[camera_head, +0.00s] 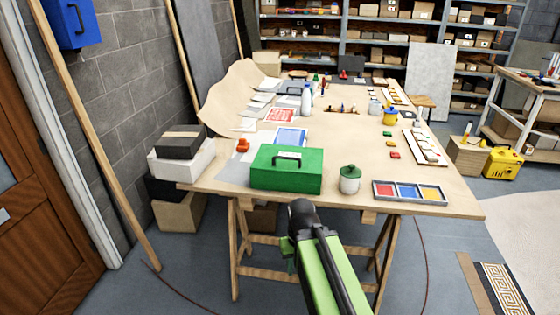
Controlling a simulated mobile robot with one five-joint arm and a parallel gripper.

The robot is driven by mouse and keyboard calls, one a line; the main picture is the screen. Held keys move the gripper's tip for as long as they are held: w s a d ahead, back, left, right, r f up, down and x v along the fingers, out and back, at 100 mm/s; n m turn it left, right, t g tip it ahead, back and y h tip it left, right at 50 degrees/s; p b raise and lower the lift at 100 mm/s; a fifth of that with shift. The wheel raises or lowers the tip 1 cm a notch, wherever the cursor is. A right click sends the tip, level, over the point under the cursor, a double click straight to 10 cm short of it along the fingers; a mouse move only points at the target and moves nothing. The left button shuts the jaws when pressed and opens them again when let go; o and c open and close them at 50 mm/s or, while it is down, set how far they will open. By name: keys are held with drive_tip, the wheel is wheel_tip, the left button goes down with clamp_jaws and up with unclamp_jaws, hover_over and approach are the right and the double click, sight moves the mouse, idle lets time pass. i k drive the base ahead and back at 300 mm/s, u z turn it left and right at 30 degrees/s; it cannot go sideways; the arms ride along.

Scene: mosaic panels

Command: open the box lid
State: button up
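The green box (286,175) stands near the front edge of the wooden table, left of its middle. Its lid (307,160) is down, with a dark handle on top. My green and black arm rises from the bottom of the view to a dark rounded joint in front of the table, just below and right of the box. The arm does not appear to touch the box. I cannot make out my gripper's fingers; they are out of sight behind or below the arm.
A white jar with a green lid (349,180) stands close to the box's right side. A tray of red, blue and yellow pieces (410,192) lies further right. A small red object (242,145) is behind the box's left. The table (455,203) carries more clutter behind.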

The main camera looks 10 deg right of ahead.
sight(268, 156)
drive_tip(key=z, duration=0.15)
drive_tip(key=i, duration=0.9)
drive_tip(key=u, duration=0.05)
